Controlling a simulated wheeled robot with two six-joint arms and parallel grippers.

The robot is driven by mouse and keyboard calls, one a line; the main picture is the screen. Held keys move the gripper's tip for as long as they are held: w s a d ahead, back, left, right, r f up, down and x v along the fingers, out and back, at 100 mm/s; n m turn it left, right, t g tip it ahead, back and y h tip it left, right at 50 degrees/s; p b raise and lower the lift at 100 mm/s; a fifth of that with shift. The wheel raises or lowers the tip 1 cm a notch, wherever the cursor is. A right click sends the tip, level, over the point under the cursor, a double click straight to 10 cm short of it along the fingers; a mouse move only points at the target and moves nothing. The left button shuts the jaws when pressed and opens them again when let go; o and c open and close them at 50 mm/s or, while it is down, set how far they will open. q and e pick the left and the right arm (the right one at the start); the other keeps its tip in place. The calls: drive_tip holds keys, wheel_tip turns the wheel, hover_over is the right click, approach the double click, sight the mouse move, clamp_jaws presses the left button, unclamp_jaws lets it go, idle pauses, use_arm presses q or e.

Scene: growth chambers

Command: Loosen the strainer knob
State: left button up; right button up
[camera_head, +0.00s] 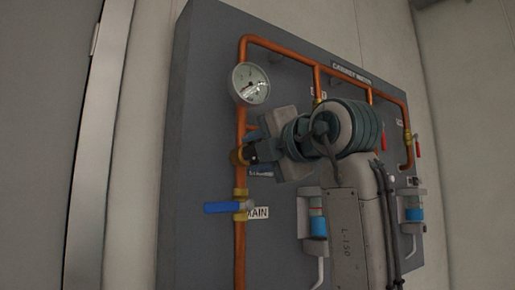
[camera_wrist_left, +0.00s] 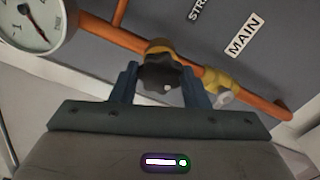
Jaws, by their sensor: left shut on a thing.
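The strainer knob (camera_wrist_left: 158,76) is dark and lobed, and in the left wrist view it sits between the two blue fingers of my left gripper (camera_wrist_left: 160,84). The gripper is shut on it. A brass fitting (camera_wrist_left: 158,46) on the copper pipe shows just behind the knob. In the head view my left gripper (camera_head: 256,150) reaches the pipe from the right, at the brass strainer fitting (camera_head: 238,156). My arm and gripper hide most of the knob and part of the strainer label there. My right gripper is in neither view.
A round gauge (camera_head: 250,84) is above the strainer on the copper pipe (camera_head: 242,125). A blue-handled valve (camera_head: 222,207) with a MAIN label (camera_head: 258,213) is below. Red-handled valves (camera_head: 418,146) and blue-banded units (camera_head: 414,213) are on the grey panel at right.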

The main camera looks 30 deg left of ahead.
use_arm(q)
drive_tip(key=n, duration=0.5)
drive_tip(key=shift+f+n+p, duration=0.2)
drive_tip(key=shift+n+p, duration=0.2)
idle(0.4)
